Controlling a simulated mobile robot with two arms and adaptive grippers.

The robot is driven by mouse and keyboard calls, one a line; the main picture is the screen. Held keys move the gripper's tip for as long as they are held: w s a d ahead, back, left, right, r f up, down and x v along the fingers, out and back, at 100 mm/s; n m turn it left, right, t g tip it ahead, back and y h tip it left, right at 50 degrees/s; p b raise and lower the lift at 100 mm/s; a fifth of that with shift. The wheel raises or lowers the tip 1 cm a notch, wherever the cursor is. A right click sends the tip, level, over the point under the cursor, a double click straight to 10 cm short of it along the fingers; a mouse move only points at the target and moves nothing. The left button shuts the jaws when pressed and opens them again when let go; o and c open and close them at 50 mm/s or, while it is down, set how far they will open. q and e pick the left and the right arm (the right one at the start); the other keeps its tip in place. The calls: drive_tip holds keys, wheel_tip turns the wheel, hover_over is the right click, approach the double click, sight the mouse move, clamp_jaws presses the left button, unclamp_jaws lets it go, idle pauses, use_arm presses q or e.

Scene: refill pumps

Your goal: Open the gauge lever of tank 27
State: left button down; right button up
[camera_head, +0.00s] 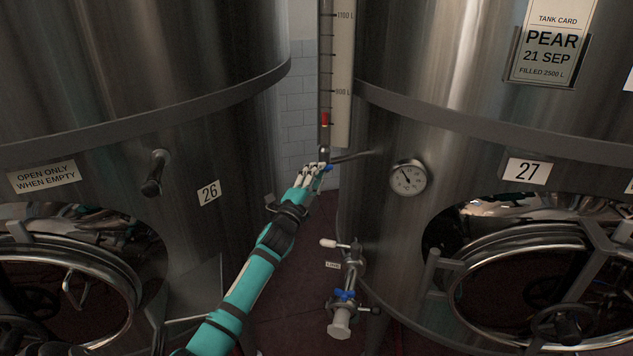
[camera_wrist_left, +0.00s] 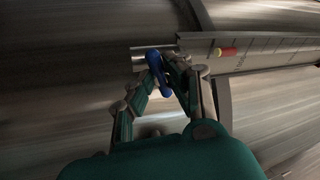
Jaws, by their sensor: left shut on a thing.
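A small blue gauge lever (camera_head: 328,168) sits at the gauge's foot, beside a pipe running to the tank. It also shows in the left wrist view (camera_wrist_left: 155,63). My left gripper (camera_head: 311,172) is at the lever, its fingers shut on it; the fingers partly hide the lever. My right gripper is not in view.
A dial (camera_head: 408,177) sits right of the gauge. Below are a valve with a white handle (camera_head: 328,243) and a blue-handled outlet (camera_head: 344,296). Tank 26 (camera_head: 225,110) stands close on the left. The gap between the tanks is narrow.

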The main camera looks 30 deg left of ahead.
use_arm(q)
drive_tip(key=shift+w+d+f+n+g+y+b, duration=0.15)
drive_tip(key=shift+n+g+y+b, duration=0.75)
drive_tip(key=shift+n, duration=2.25)
drive_tip(key=shift+d+n+g+y+b, duration=0.2)
drive_tip(key=shift+n+y, duration=1.35)
drive_tip(key=shift+n, duration=1.65)
drive_tip(key=shift+w+d+f+n+g+y+b, duration=0.2)
drive_tip(key=shift+n+y+b, duration=0.75)
drive_tip(key=shift+n, duration=2.2)
drive_tip(key=shift+s+a+r+y+p, duration=0.15)
drive_tip(key=shift+y+p, duration=0.15)
drive_tip(key=shift+y, duration=0.2)
drive_tip(key=c, duration=1.3)
unclamp_jaws()
drive_tip(key=shift+r, duration=0.1)
